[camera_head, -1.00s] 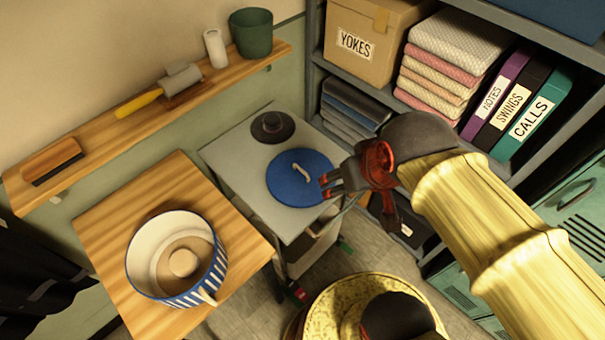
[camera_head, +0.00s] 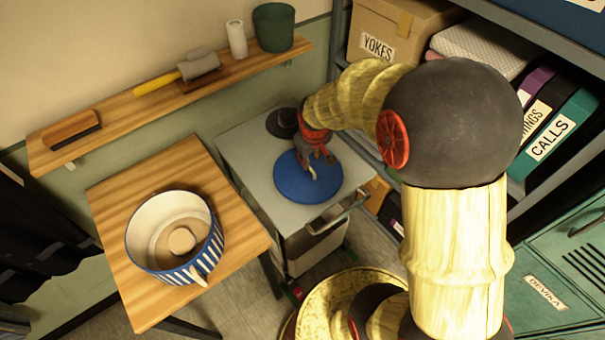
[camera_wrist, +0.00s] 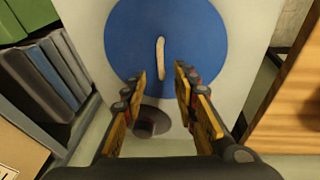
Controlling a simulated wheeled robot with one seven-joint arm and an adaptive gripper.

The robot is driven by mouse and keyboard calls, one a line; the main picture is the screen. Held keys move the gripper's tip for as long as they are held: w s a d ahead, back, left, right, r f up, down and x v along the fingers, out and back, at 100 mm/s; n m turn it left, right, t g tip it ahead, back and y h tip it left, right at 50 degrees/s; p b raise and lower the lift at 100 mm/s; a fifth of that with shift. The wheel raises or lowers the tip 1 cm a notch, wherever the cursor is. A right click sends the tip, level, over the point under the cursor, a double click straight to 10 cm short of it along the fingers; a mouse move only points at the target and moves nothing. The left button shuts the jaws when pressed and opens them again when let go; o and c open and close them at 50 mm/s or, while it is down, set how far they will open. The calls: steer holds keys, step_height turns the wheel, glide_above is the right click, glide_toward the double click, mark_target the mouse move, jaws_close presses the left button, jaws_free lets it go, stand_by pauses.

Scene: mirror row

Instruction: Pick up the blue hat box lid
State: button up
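The blue hat box lid (camera_head: 309,182) is a round disc with a pale curved handle. It lies flat on the grey top of a small cart (camera_head: 249,150). In the wrist view the lid (camera_wrist: 125,38) fills the upper middle, with its handle (camera_wrist: 161,56) upright in the picture. My gripper (camera_head: 316,164) is over the far side of the lid. In the wrist view my gripper (camera_wrist: 160,75) is open, its fingers either side of the handle's lower end and apart from it. Whether the fingertips touch the lid I cannot tell.
A dark hat-shaped object (camera_head: 283,122) sits behind the lid on the cart. A wooden table (camera_head: 120,215) with a striped round box (camera_head: 175,245) stands at left. A wall shelf (camera_head: 125,115) runs behind. Grey shelving with a cardboard box (camera_head: 395,28) stands at right.

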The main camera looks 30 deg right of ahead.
mark_target(316, 185)
steer(key=b+x, duration=0.2)
steer(key=x, duration=0.6)
steer(key=shift+w+a+r+b, duration=0.1)
steer(key=shift+w+b, duration=0.05)
steer(key=shift+b, duration=0.15)
steer(key=shift+r, duration=0.1)
steer(key=c, duration=0.3)
steer(key=c, duration=0.4)
jaws_close()
